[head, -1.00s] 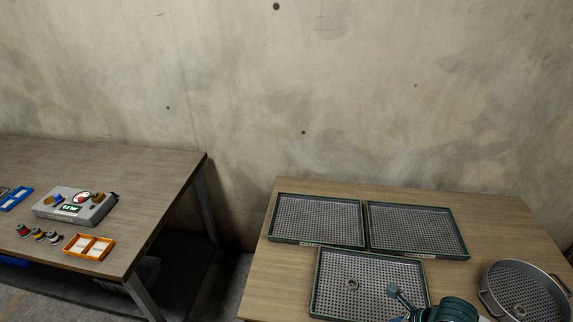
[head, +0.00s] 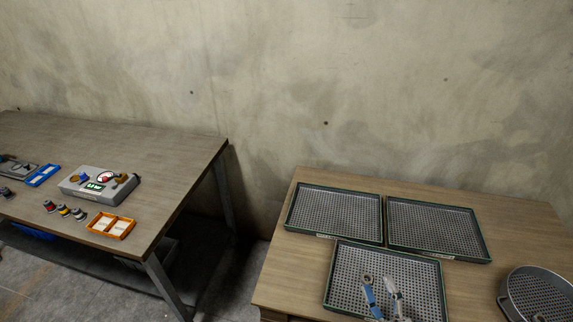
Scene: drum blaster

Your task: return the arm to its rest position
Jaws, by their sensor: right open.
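My right gripper (head: 381,294) comes in from the bottom edge, over the front perforated tray (head: 430,262). Its two fingers, one blue and one light grey, are apart with nothing seen between them. A small ring-shaped part (head: 367,277) shows in that tray by the tip of the blue finger; I cannot tell whether they touch. My left gripper is out of view.
Two more perforated trays, left (head: 340,212) and right (head: 438,226), lie empty behind. A round perforated basket (head: 540,290) stands at right. The left table (head: 150,150) holds a grey control box (head: 98,185), an orange tray (head: 110,226) and a blue tray (head: 43,175).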

